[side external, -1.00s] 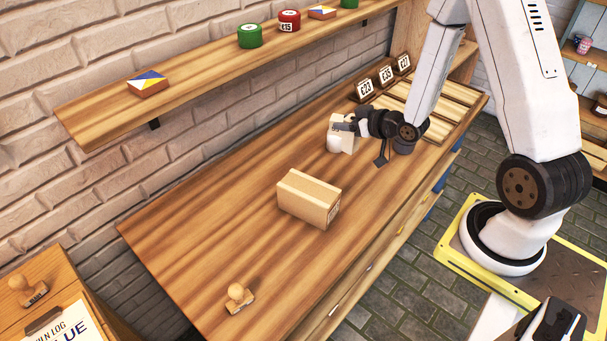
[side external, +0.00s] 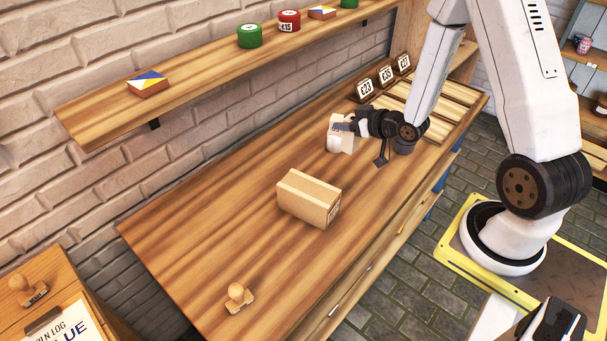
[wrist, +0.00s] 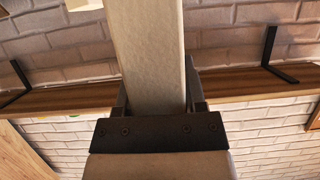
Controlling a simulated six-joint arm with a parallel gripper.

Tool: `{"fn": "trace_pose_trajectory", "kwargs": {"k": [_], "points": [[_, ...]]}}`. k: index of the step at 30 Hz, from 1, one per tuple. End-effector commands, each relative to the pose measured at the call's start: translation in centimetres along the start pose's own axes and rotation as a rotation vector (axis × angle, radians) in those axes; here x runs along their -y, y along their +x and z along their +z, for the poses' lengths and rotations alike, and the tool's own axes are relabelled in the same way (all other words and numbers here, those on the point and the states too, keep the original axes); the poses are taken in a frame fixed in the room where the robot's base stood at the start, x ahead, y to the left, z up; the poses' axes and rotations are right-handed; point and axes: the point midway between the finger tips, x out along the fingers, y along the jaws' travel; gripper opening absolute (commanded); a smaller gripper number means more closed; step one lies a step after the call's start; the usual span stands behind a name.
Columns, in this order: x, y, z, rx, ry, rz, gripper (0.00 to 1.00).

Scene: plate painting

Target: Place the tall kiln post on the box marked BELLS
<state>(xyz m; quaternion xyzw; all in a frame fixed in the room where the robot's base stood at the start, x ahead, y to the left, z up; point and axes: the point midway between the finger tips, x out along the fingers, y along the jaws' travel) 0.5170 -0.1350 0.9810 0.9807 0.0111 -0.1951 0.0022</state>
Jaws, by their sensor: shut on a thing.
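My gripper (side external: 350,126) is at the far part of the bench, beyond the cardboard box. It is shut on a pale, long, straight-sided post, the kiln post (wrist: 150,60), which fills the middle of the wrist view between the two fingers. In the side view pale shapes show at the fingertips, and I cannot clearly separate the post from what is beside it. A cardboard box (side external: 306,200) sits mid-bench, apart from my gripper. It has a small label on its right end, too small to read.
A white rounded object (side external: 333,144) shows just below the fingertips. Price signs (side external: 386,76) and a slatted rack (side external: 412,112) stand at the far end. A wall shelf (side external: 210,76) runs above the bench. A stamp (side external: 239,297) sits at the near end; bench around the box is clear.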

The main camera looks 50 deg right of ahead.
Motion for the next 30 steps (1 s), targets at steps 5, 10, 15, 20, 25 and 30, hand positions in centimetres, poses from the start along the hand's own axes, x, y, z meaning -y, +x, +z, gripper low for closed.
{"fn": "trace_pose_trajectory", "kwargs": {"k": [5,10,15,20,25,30], "points": [[0.4,0.1,-0.3,-0.004,-0.006,-0.015,0.0],[2.0,0.3,-1.2,-0.013,-0.027,-0.083,0.0],[5.2,0.3,-2.8,-0.025,-0.071,-0.213,0.0],[9.2,-0.1,-4.3,-0.03,-0.13,-0.369,0.0],[13.1,-1.0,-5.5,-0.023,-0.201,-0.528,0.0],[15.8,-2.0,-6.1,-0.011,-0.257,-0.642,0.0]]}}
